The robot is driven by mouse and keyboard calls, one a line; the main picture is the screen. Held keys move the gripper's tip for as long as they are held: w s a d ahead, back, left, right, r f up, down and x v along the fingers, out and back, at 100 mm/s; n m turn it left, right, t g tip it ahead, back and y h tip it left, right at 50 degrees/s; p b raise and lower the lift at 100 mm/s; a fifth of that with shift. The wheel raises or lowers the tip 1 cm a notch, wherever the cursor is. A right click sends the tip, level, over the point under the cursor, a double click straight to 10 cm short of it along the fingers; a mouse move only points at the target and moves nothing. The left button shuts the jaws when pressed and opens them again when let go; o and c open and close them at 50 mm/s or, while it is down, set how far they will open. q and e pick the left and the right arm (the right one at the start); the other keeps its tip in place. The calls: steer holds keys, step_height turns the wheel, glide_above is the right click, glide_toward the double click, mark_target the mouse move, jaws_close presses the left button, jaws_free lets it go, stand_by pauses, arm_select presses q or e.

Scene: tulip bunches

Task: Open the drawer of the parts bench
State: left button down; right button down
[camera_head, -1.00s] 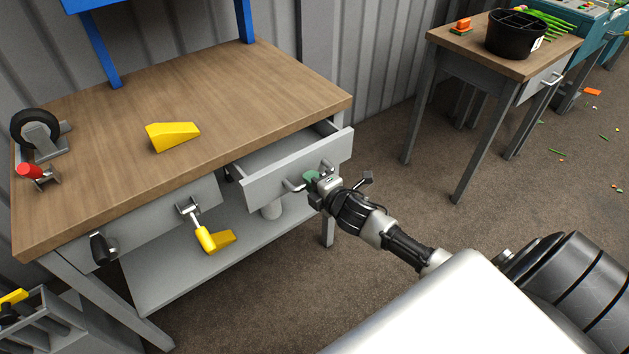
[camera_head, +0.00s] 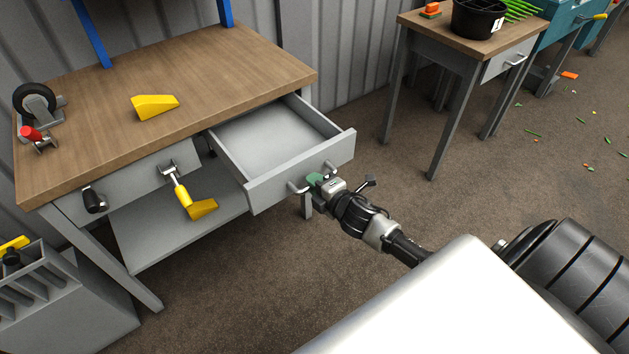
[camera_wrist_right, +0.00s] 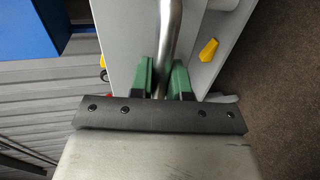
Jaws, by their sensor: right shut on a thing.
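The parts bench (camera_head: 235,62) has a wooden top and grey legs. Its drawer (camera_head: 262,137) is pulled well out under the right part of the top, and its inside looks empty. My right gripper (camera_head: 316,184) is at the drawer's front, shut on the bar handle (camera_head: 298,189). In the right wrist view the green fingers (camera_wrist_right: 162,82) stand on both sides of the metal handle (camera_wrist_right: 171,35). My left gripper is not in view.
A yellow wedge (camera_head: 155,106) and a caster wheel (camera_head: 35,101) are on the bench top. A clamp with a yellow handle (camera_head: 180,193) hangs at the bench front. A side table (camera_head: 425,27) with a black pot (camera_head: 478,18) stands at the right. The floor between is clear.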

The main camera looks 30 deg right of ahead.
steer(key=c, duration=1.1)
jaws_free()
steer(key=a+v, duration=0.1)
steer(key=v, duration=0.9)
steer(key=shift+s+d+p, duration=0.3)
steer(key=shift+s+d, duration=0.05)
steer(key=shift+d, duration=0.1)
